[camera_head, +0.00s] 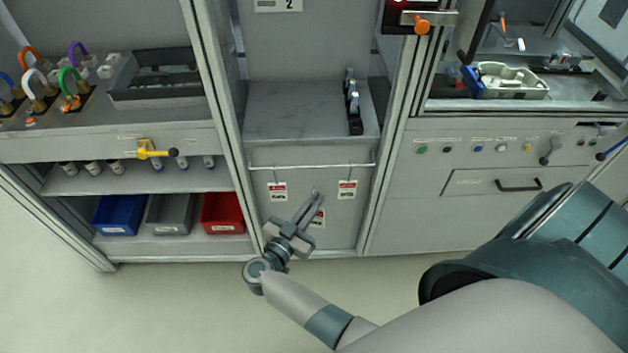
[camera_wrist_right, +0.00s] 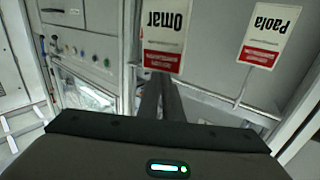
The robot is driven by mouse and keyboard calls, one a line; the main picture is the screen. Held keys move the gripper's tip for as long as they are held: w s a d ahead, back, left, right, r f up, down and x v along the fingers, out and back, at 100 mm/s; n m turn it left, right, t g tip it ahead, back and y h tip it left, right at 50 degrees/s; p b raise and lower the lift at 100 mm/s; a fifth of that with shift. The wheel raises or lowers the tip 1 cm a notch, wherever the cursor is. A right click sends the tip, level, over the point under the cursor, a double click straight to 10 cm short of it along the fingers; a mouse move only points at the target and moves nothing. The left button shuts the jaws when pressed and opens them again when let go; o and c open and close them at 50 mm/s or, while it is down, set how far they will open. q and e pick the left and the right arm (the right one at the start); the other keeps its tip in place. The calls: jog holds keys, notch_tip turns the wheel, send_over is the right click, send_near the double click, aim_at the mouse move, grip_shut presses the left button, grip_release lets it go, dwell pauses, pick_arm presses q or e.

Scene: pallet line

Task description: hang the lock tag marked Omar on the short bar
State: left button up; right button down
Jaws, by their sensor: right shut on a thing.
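The tag marked Omar (camera_wrist_right: 165,32) is white with a red band and appears upside down in the right wrist view, at the tips of my right gripper's dark fingers (camera_wrist_right: 160,95). In the head view my right gripper (camera_head: 313,198) is shut on it, and the white and red tag (camera_head: 319,217) shows partly behind the fingers. A thin horizontal bar (camera_head: 312,166) runs across the middle cabinet front, above the gripper. I cannot tell whether it is the short bar. My left gripper is out of view.
Blue (camera_head: 119,214), grey (camera_head: 170,214) and red (camera_head: 222,213) bins stand on the lower left shelf.

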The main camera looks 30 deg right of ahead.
jog(key=shift+s+a+p, duration=0.35)
jog(key=shift+s+a, duration=0.1)
jog(key=shift+s, duration=0.3)
